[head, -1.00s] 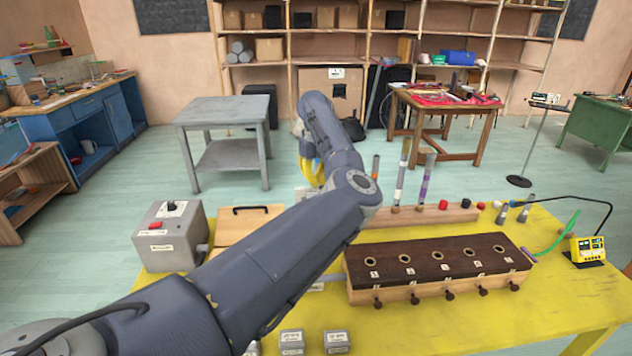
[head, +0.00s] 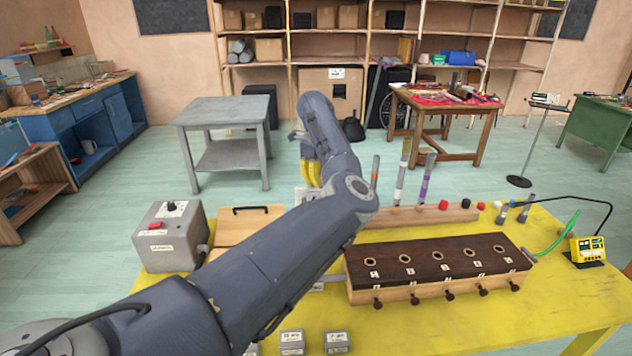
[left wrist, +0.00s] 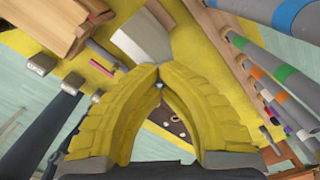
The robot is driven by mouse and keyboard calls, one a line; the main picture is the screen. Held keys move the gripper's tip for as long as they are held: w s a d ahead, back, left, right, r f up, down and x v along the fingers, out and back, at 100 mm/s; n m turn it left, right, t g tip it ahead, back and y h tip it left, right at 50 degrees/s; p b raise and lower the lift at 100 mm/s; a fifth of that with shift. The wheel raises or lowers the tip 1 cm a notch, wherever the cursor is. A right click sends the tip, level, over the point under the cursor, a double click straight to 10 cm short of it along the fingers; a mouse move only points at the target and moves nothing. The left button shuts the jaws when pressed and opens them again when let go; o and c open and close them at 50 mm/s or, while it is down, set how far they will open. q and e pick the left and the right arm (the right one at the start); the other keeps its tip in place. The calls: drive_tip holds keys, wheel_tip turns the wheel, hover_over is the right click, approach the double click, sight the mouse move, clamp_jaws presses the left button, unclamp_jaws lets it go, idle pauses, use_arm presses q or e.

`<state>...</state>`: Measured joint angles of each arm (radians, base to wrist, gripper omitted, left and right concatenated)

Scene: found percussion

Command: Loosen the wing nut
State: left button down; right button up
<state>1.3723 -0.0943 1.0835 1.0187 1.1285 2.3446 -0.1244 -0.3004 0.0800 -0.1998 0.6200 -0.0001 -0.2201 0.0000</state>
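My left gripper (left wrist: 158,72) reaches in over the back of the yellow table. In the left wrist view its two yellow fingers arch together, and their tips meet or nearly meet. A small grey metal piece (left wrist: 158,86), seemingly the wing nut, shows right between the fingertips; the rest of it is hidden by the fingers. A pale grey plate or block (left wrist: 143,38) lies just beyond the tips. In the head view the left gripper (head: 311,172) is partly hidden behind my forearm, and the wing nut cannot be seen there. My right gripper is in neither view.
A dark-topped wooden box (head: 440,262) with several holes and front pegs stands on the yellow table (head: 480,325). A grey box with a red button (head: 170,240) stands at left. Banded upright tubes (head: 400,180) stand close to the right of the gripper. Small labelled blocks (head: 337,342) lie in front.

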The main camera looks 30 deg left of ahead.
use_arm(q)
drive_tip(key=shift+s+a+n, duration=0.1)
drive_tip(key=shift+n, duration=0.8)
drive_tip(key=shift+n, duration=2)
drive_tip(key=shift+n, duration=0.5)
drive_tip(key=n, duration=0.3)
drive_tip(key=n, duration=0.3)
drive_tip(key=shift+s, duration=0.1)
drive_tip(key=shift+n, duration=0.5)
